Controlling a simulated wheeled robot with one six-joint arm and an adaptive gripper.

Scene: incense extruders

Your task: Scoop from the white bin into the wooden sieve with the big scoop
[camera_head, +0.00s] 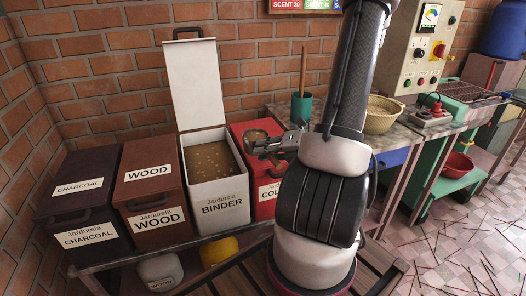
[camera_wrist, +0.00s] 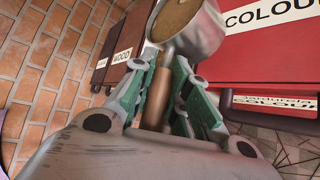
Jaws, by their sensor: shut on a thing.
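The white bin (camera_head: 218,192), labelled BINDER, stands with its lid upright and brown powder inside. My gripper (camera_head: 272,146) is shut on the big scoop's wooden handle, which shows between the fingers in the wrist view (camera_wrist: 158,98). The scoop's metal bowl (camera_wrist: 205,38) holds brown powder. In the head view, the scoop (camera_head: 257,136) is at the right of the white bin's opening, in front of the red bin. A tan round bowl or basket (camera_head: 381,118) sits on the bench to the right; I cannot tell if it is the wooden sieve.
The red COLOUR bin (camera_head: 239,131) is right of the white bin. The brown WOOD bin (camera_head: 150,184) and dark CHARCOAL bin (camera_head: 82,200) stand left, lids shut. A green cup (camera_head: 301,108) with a stick and a control box (camera_head: 420,45) are on the right.

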